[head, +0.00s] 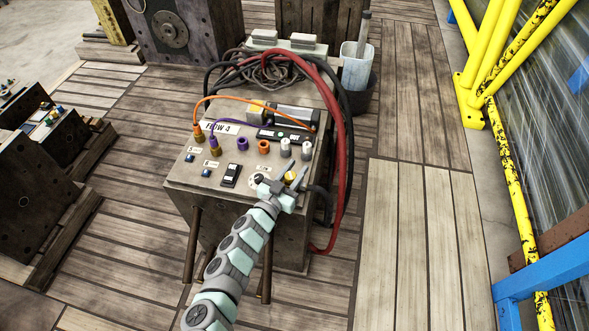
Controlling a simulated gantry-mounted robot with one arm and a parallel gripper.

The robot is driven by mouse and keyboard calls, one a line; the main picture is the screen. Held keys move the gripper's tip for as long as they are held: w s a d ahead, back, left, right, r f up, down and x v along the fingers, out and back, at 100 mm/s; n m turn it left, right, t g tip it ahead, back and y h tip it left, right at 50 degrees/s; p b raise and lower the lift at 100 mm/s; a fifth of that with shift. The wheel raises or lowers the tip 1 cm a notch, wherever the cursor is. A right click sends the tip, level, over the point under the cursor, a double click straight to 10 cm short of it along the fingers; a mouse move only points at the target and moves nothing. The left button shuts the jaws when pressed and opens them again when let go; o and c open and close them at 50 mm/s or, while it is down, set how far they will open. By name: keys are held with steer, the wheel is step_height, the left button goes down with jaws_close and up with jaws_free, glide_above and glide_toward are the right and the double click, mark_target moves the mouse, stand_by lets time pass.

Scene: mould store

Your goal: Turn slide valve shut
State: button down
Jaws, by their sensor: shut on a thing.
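A dark metal control block (185,187) labelled "FLOW 4" stands on the plank floor, with fittings, switches and small labels on its top. My gripper (294,171) is at the near right corner of this top. Its two grey fingers sit on either side of a small yellow knob (291,177) and are closed on it. The knob seems to be the slide valve's handle, but my gripper hides its base and much of the valve. I cannot tell the valve's position. A white round dial or label (256,180) shows just left of my gripper.
Orange-collared (198,138) and purple (213,144) hose fittings and two pale knobs (285,148) stand nearby. Red (346,150) and black hoses loop along the right side. Dark mould blocks (40,180) stand at left. Yellow railings (490,60) and a blue beam (545,270) lie right.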

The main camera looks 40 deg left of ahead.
steer(key=shift+d+f+m+h, duration=0.1)
steer(key=shift+f+m+h, duration=0.2)
steer(key=shift+m+h, duration=0.35)
steer(key=c, duration=1.5)
jaws_free()
steer(key=o, duration=0.5)
steer(key=shift+r, duration=0.15)
steer(key=shift+c, duration=0.2)
steer(key=shift+p, duration=0.3)
steer(key=shift+s+r+p, duration=0.15)
steer(key=shift+s+p, duration=0.25)
steer(key=shift+s, duration=0.15)
steer(key=s+p, duration=0.1)
steer(key=s, duration=0.2)
steer(key=s+p, duration=0.1)
steer(key=s, duration=0.2)
steer(key=s+d+p, duration=0.1)
steer(key=s+p, duration=0.1)
steer(key=s, duration=0.1)
steer(key=shift+s+d, duration=0.1)
steer(key=shift+s, duration=0.2)
